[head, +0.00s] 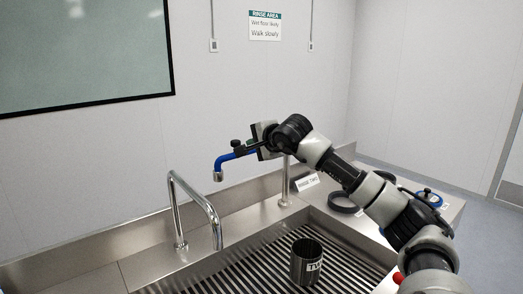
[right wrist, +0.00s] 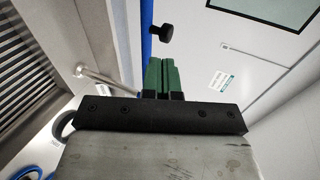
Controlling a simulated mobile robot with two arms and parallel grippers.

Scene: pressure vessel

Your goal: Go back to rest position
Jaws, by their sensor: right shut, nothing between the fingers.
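My right gripper (head: 254,147) is at the end of my arm, raised above the sink beside the blue spout (head: 233,156) of a tap. In the right wrist view its green fingers (right wrist: 162,77) are together with nothing between them. The blue pipe (right wrist: 146,35) and a black knob (right wrist: 160,33) are close by; I cannot tell whether the fingers touch them. My left gripper is not in view.
A steel sink with a slatted grate (head: 235,270) holds a dark metal pot (head: 306,266). A curved steel faucet (head: 206,204) stands at left. Black rings (head: 342,210) and a small sign (head: 307,182) are on the right counter. A wall is behind.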

